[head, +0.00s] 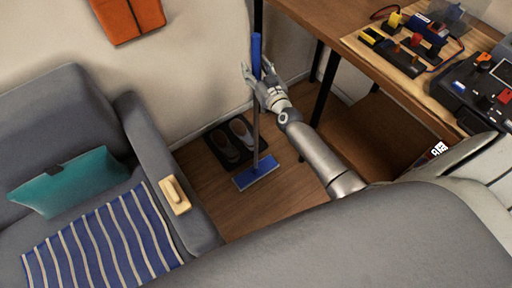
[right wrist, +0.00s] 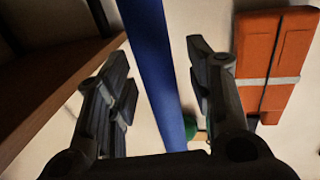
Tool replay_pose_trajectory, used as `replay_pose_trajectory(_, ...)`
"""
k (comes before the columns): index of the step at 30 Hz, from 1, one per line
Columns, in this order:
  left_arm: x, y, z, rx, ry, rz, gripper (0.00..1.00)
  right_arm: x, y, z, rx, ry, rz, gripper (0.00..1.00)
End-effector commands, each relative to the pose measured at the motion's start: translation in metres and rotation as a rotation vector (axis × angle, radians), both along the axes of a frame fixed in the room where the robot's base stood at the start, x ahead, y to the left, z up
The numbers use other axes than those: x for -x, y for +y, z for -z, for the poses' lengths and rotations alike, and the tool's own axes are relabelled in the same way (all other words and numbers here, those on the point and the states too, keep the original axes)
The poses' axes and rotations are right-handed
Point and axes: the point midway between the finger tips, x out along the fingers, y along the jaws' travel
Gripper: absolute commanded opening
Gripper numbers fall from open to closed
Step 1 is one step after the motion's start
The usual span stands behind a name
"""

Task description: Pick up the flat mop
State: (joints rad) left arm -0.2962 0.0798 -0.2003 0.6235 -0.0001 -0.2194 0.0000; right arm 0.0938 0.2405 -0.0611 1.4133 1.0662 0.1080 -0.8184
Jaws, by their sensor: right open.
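The flat mop (head: 257,172) stands upright on the wood floor by the wall, with a blue head at the bottom, a grey pole and a blue grip at the top. My right gripper (head: 257,76) is at the upper part of the handle. In the right wrist view, the blue handle (right wrist: 156,70) passes between the two open fingers of my right gripper (right wrist: 160,85); I see a gap on the finger sides. My left gripper is not in view.
A grey sofa (head: 72,115) with a teal cushion (head: 70,182) and striped blanket (head: 100,240) is at left. Shoes (head: 232,140) lie on a dark mat behind the mop. A wooden desk (head: 330,22) with wiring parts is at right. An orange wall organiser (head: 128,16) hangs above.

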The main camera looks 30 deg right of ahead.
Motion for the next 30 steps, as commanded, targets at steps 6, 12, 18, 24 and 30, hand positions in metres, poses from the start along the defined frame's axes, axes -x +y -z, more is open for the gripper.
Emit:
replay_pose_trajectory(6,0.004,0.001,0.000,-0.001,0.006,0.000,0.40,0.000,0.000,0.000,0.000,0.000,0.000,0.42)
replay_pose_trajectory(12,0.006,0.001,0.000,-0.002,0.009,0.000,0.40,0.000,0.000,0.000,0.000,0.000,0.000,0.16)
replay_pose_trajectory(18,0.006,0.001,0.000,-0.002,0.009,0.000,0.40,0.000,0.000,-0.003,0.000,-0.005,0.001,0.00)
replay_pose_trajectory(24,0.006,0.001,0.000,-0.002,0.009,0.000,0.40,0.000,0.000,-0.003,-0.001,-0.005,0.001,0.00)
replay_pose_trajectory(30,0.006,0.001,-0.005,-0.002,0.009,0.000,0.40,0.000,0.000,-0.011,-0.003,-0.005,0.001,0.00)
